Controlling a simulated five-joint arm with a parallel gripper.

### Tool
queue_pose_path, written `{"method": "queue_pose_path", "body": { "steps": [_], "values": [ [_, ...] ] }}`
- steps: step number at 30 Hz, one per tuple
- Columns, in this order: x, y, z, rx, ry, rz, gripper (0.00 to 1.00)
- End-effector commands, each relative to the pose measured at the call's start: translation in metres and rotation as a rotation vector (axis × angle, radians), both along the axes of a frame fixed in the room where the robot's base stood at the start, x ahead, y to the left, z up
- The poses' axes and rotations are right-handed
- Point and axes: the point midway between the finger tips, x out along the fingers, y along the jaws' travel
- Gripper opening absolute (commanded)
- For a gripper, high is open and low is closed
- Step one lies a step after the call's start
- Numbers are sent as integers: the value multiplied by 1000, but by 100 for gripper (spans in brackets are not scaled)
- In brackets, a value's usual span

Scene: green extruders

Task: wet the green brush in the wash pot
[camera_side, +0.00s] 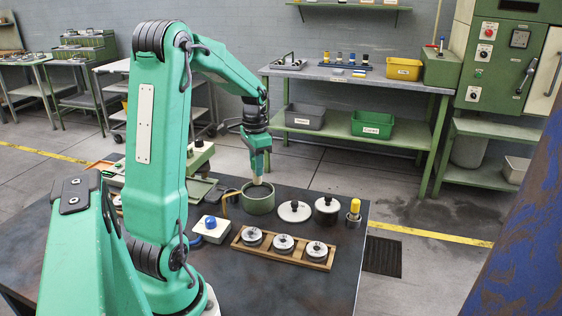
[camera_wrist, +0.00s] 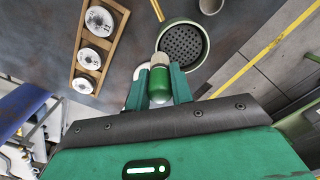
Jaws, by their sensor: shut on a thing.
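The green wash pot (camera_side: 258,204) stands on the dark table, open at the top. In the wrist view the wash pot (camera_wrist: 202,32) shows a dark perforated floor. My gripper (camera_side: 258,170) points down over the pot and is shut on the green brush (camera_wrist: 160,84). The brush has a rounded green body and a pale end, which overlaps the pot's rim in the wrist view. In the side view the brush's pale end (camera_side: 257,180) shows below my fingers at the pot's mouth. I cannot tell whether its tip is below the rim.
A wooden rack (camera_side: 284,252) with 3 pale discs lies in front of the pot. A pale round lid (camera_side: 294,211), a dark jar with a pale top (camera_side: 327,206) and a yellow-topped piece (camera_side: 354,211) stand to the right. A white box with a blue knob (camera_side: 211,228) is front-left.

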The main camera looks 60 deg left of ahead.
Motion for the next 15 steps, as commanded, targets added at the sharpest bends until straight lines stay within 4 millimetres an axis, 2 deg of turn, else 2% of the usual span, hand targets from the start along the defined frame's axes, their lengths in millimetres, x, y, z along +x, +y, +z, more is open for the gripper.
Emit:
{"method": "queue_pose_path", "body": {
  "steps": [8,15],
  "values": [
    [0,1,0,0,-1,0,0],
    [8,20,1,1,-1,2,0]
  ]
}}
